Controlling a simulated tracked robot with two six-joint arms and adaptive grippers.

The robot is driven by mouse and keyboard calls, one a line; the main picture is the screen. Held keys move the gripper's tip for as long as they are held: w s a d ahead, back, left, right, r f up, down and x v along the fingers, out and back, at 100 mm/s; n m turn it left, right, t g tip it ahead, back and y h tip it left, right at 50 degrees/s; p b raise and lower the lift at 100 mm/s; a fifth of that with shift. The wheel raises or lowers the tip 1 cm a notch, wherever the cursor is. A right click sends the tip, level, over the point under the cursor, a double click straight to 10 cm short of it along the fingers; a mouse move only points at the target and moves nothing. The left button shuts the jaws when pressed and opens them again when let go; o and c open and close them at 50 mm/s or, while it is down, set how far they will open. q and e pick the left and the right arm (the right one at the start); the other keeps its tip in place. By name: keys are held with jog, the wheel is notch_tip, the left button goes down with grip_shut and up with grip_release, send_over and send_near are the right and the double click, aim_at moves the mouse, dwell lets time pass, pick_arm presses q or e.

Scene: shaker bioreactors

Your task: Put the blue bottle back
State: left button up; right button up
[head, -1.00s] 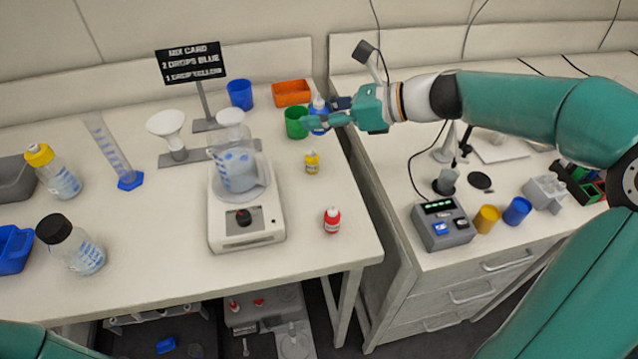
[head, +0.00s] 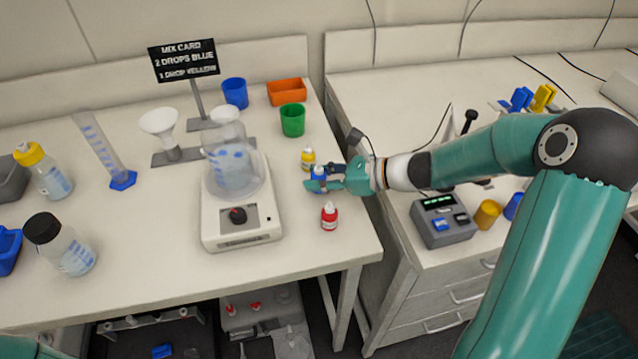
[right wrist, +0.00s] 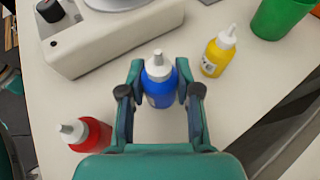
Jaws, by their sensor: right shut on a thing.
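The small blue bottle (head: 319,174) with a white tip is between the fingers of my right gripper (head: 322,183), which is shut on it. In the right wrist view the blue bottle (right wrist: 161,82) stands upright between the two fingers (right wrist: 158,95). It is in the row between the yellow bottle (head: 308,158) and the red bottle (head: 329,216), apart from both. Whether its base touches the table (head: 300,265) I cannot tell. My left gripper is not in view.
The stirrer (head: 240,222) with a beaker (head: 233,172) stands left of the bottles. The green cup (head: 292,120), blue cup (head: 235,93) and orange tray (head: 287,92) are behind. The table's right edge is close to my right gripper.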

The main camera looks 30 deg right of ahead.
jog(key=shift+f, duration=0.95)
jog(key=shift+f, duration=0.2)
jog(key=o, duration=1)
jog(key=shift+r, duration=0.1)
jog(key=shift+r, duration=0.1)
jog(key=v, duration=1.2)
